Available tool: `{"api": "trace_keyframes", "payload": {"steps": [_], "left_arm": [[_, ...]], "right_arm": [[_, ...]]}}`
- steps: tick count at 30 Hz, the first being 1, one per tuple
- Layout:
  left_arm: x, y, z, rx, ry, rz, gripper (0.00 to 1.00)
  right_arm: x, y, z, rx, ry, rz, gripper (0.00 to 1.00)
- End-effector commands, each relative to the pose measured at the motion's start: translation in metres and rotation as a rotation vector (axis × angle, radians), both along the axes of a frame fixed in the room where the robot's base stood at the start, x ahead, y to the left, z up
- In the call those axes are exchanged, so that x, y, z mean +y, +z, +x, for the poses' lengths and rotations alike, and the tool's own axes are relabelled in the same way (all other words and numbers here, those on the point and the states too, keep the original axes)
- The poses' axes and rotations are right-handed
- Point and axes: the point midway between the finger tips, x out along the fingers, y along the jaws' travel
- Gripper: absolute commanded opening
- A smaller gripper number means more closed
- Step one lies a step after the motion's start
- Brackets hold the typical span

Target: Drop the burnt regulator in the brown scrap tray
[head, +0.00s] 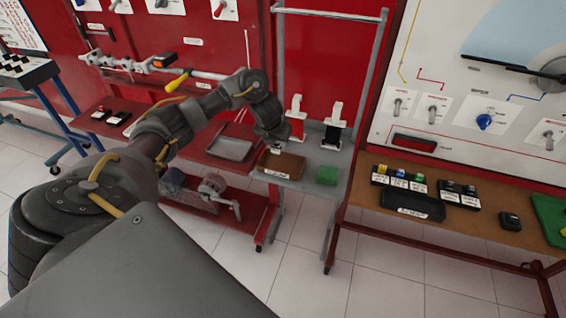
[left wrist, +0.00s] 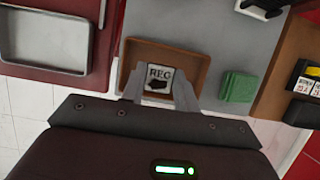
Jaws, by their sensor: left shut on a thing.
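The regulator (left wrist: 158,77) is a small white block marked REG with a black burnt patch, seen in the left wrist view. My left gripper (left wrist: 158,92) is shut on it. The brown scrap tray (left wrist: 203,75) lies behind and around the regulator in that view, so the regulator is over the tray's inside. In the head view my left gripper (head: 274,145) points down at the back left part of the brown tray (head: 292,166). I cannot tell how high the regulator is above the tray floor. My right gripper is not in view.
A green block (head: 327,175) sits right of the brown tray on the grey shelf (head: 305,187). A metal tray (head: 230,149) lies to the left on the red bench. A red holder (head: 296,120) and a black holder (head: 333,127) stand behind.

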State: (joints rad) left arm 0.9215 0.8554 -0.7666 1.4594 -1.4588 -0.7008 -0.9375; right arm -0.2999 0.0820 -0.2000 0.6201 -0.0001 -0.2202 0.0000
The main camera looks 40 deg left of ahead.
Motion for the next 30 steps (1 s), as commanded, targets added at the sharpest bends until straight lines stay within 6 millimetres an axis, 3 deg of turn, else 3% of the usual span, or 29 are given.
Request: {"api": "trace_keyframes", "payload": {"steps": [1, 2, 7, 17, 30], "left_arm": [[0.0, 0.0, 0.0, 0.0, 0.0, 0.0, 0.07], [0.0, 0.0, 0.0, 0.0, 0.0, 0.0, 0.34], [0.0, 0.0, 0.0, 0.0, 0.0, 0.0, 0.56], [0.0, 0.006, -0.001, -0.002, -0.002, 0.001, 0.56], [-0.009, 0.081, -0.029, -0.003, -0.004, 0.003, 0.56]], "right_arm": [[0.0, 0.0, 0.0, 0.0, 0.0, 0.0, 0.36], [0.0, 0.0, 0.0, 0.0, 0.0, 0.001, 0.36], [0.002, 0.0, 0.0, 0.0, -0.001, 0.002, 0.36], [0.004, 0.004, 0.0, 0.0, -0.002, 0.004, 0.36], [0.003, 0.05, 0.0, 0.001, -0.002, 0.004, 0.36]]}}
